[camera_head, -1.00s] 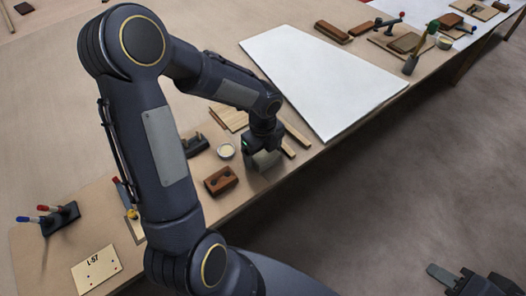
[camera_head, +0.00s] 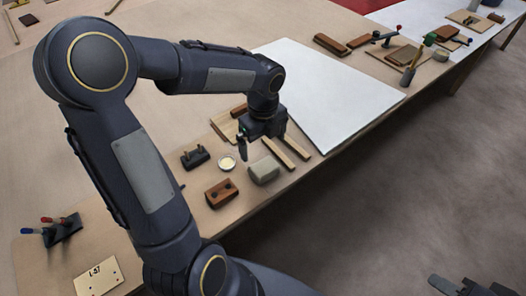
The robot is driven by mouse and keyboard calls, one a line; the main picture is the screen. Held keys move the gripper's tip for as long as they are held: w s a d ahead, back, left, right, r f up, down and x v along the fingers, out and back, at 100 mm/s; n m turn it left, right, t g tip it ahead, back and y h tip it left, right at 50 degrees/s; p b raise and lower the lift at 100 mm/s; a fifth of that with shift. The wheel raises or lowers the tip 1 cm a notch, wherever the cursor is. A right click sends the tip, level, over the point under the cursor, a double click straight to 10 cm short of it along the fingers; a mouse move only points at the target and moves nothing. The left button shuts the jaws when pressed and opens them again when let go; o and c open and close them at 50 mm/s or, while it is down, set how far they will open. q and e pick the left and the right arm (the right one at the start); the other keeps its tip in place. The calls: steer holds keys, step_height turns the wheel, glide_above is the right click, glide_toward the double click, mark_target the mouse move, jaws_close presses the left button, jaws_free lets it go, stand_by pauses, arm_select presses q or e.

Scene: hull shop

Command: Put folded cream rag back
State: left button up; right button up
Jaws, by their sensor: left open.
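The folded cream rag (camera_head: 264,171) lies on the tan bench near its front edge, as a small pale block. My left gripper (camera_head: 263,141) is open and empty, just above and behind the rag, with a gap between them. One of its fingers hangs down clearly; the other is partly hidden. My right gripper (camera_head: 462,286) shows only in part at the lower right corner, over the floor, and its jaws are not clear.
A brown block with dark holes (camera_head: 221,193), a small round tin (camera_head: 227,162) and a black fixture (camera_head: 195,157) stand left of the rag. Wooden strips (camera_head: 288,149) lie behind it. A white sheet (camera_head: 335,95) covers the bench to the right. The bench edge is close.

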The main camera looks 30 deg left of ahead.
arm_select(q)
steer(key=s+d+r+n+t+h, duration=0.2)
steer(key=s+n, duration=0.6)
steer(key=n, duration=0.4)
steer(key=s+d+r+n+t+h, duration=0.1)
steer(key=s+d+r+n+t, duration=0.1)
steer(key=s+n, duration=0.7)
step_height(320, 180, up, 3)
steer(key=n+t, duration=0.1)
steer(key=n, duration=0.2)
steer(key=shift+d+f+t+h, duration=0.15)
steer(key=shift+d+t+h, duration=0.15)
steer(key=shift+h, duration=0.1)
steer(key=shift+r+p, duration=0.8)
